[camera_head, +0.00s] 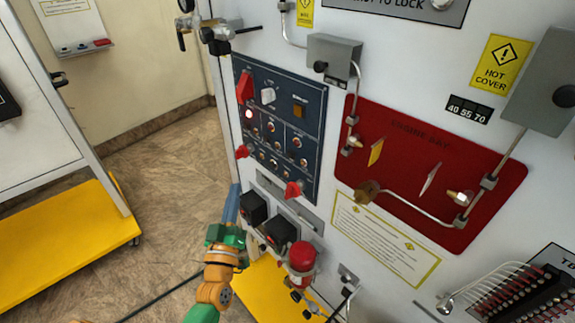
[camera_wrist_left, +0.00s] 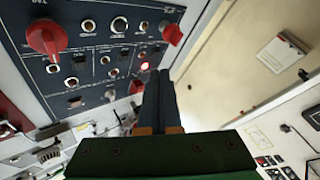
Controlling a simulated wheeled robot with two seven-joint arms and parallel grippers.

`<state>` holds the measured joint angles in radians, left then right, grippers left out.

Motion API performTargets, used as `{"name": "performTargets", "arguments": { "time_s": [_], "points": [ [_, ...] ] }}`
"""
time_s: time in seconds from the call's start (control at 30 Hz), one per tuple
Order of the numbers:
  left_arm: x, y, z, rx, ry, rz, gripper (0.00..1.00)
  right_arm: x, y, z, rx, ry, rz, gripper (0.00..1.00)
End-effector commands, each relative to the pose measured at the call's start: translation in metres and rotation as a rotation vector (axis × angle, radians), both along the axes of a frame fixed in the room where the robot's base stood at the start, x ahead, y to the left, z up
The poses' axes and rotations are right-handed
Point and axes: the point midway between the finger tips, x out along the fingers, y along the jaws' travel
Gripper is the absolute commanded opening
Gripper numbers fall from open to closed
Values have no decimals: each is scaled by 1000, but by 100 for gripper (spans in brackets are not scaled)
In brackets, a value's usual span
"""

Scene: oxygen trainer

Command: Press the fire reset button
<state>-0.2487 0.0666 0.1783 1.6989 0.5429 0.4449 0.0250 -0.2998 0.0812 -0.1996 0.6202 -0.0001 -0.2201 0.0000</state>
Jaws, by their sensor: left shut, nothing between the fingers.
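A dark blue control panel (camera_head: 281,125) on the white wall carries knobs, round buttons and a square amber button (camera_head: 299,109). A lit red lamp (camera_head: 249,114) sits near its left edge and also shows in the left wrist view (camera_wrist_left: 145,66). The labels are too small to read, so I cannot tell which one is the fire reset button. My left gripper (camera_head: 232,202) is below the panel's lower left corner. In the left wrist view its dark fingers (camera_wrist_left: 155,95) are shut and empty, pointing toward the panel's edge. My right gripper is not in view.
A red plate (camera_head: 430,170) with pipes is at right. A yellow-based cart (camera_head: 60,250) stands at left, with open floor between.

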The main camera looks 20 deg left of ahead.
Motion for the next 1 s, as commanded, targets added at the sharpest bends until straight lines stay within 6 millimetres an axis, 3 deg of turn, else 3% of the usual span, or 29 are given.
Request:
{"name": "performTargets", "arguments": {
  "time_s": [0.43,1.0],
  "points": [
    [6,-2,0,-3,-5,2,0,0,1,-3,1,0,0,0],
    [75,-31,-1,-1,-4,1,0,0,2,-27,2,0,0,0]
  ]
}}
